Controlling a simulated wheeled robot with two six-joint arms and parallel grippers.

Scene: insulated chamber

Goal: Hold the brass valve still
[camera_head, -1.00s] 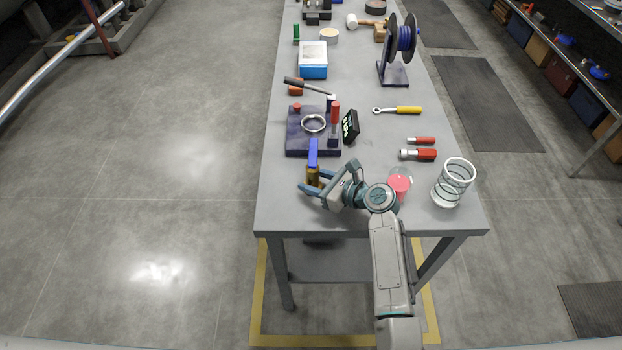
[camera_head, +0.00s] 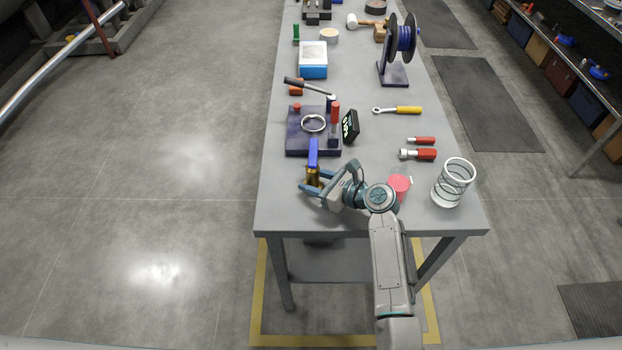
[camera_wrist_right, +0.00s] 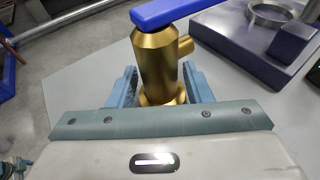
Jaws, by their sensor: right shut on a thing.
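The brass valve (camera_head: 312,176) stands upright near the left edge of the workbench, with a blue lever handle (camera_head: 313,152) on top. It fills the middle of the right wrist view (camera_wrist_right: 160,65), where a short side outlet points right. My right gripper (camera_head: 313,187) is shut on the valve's lower body, one blue finger on each side (camera_wrist_right: 162,88). The valve's base is partly hidden by the gripper. My left gripper is not in view.
A dark fixture block (camera_head: 300,148) with a metal ring stands just behind the valve. A small display (camera_head: 350,126), a red-topped jar (camera_head: 399,186), a wire-wound glass cylinder (camera_head: 453,183) and red-handled tools (camera_head: 425,154) are to the right. Bare bench lies in front.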

